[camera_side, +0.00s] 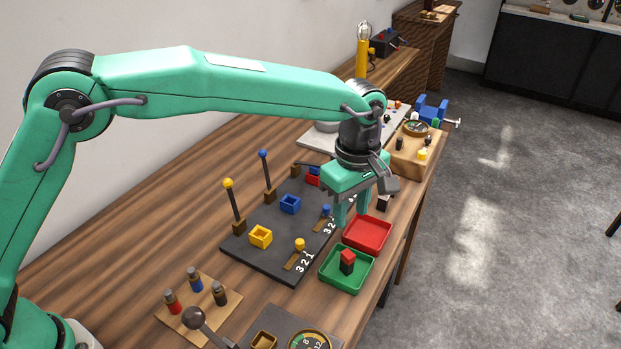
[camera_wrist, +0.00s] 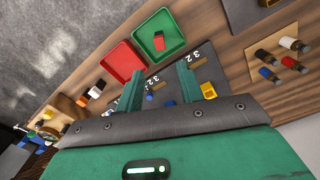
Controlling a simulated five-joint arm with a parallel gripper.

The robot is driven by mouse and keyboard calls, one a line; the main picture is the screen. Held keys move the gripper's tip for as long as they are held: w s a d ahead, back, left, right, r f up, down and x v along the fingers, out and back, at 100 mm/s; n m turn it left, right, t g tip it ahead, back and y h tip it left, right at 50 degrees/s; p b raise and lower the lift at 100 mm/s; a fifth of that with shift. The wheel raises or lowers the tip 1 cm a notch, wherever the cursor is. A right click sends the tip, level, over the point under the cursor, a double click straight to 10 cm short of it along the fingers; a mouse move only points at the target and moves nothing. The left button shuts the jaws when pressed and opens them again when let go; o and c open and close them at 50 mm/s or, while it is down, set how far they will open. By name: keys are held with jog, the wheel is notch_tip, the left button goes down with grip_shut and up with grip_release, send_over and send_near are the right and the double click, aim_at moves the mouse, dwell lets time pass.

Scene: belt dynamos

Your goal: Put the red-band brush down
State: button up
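A small dark block with a red top, which looks like the red-band brush (camera_side: 347,261), stands in the green tray (camera_side: 334,282). Its red top also shows in the green tray in the wrist view (camera_wrist: 159,42). My gripper (camera_side: 351,217) points down over the near side of the dark board, beside the red tray and behind the green tray. In the wrist view my gripper's fingers (camera_wrist: 160,88) are apart, with no held thing visible between them. The gripper is clear of the block.
The red tray (camera_side: 369,234) looks empty. The dark board (camera_side: 262,217) carries yellow and blue cups (camera_side: 289,204), two knobbed levers and white numbers. A wooden board with several small posts (camera_side: 196,297) lies nearer. A wooden block with a dial (camera_side: 411,146) stands farther back.

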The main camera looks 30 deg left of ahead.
jog(key=shift+a, duration=0.1)
dwell(0.3)
jog(key=s+a+r+m+t, duration=0.1)
jog(key=s+a+r+m, duration=0.2)
jog(key=a+r, duration=0.45)
jog(key=s+a+r+m+t, duration=0.1)
jog(key=s+a+r+m, duration=0.25)
jog(key=a, duration=0.75)
jog(key=s+a+f+m+t, duration=0.1)
jog(key=s+a+m+t, duration=0.2)
jog(key=s+a+m, duration=0.4)
jog(key=shift+s+a+f+t, duration=0.35)
jog(key=shift+s+a, duration=3.1)
jog(key=shift+s, duration=1.7)
jog(key=shift+o, duration=0.4)
